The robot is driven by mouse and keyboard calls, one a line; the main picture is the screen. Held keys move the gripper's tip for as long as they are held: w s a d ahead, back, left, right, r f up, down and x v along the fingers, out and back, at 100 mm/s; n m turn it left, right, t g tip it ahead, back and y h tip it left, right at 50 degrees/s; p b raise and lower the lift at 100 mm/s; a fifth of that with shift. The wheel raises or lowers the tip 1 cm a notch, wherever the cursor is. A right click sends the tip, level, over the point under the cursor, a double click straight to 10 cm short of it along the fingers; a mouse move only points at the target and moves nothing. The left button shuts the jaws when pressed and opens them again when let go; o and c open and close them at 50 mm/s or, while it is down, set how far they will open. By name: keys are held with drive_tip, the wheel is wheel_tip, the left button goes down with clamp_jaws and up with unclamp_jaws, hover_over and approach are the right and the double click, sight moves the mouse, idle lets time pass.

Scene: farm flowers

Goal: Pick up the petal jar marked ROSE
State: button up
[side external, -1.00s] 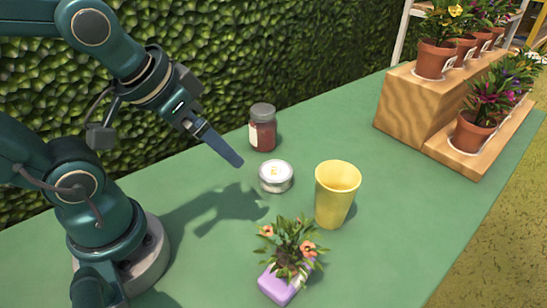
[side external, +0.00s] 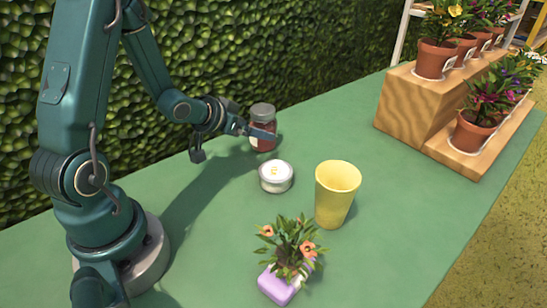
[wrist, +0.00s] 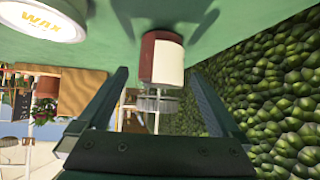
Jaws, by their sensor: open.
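A glass jar (side external: 263,115) with dark red contents and a grey lid stands upright on the green table near the hedge. In the wrist view the jar (wrist: 161,60) appears upside down with a pale label; I cannot read any name on it. My gripper (side external: 261,132) is at the jar, reaching across it from the left in the side view. In the wrist view my gripper (wrist: 158,78) is open, with one finger on each side of the jar and visible gaps. The jar's lower left is partly hidden by my gripper in the side view.
A low tin (side external: 276,177) stands close in front of the jar; its lid reads WAX in the wrist view (wrist: 42,20). A yellow cup (side external: 337,195) and a purple-potted plant (side external: 284,284) stand nearer. A wooden step stand (side external: 424,110) with potted flowers is right. The hedge (side external: 215,50) is behind.

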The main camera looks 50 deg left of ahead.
drive_tip(key=shift+x, duration=2.6)
drive_tip(key=c, duration=1.5)
drive_tip(key=shift+o, duration=0.2)
drive_tip(key=shift+r, duration=0.1)
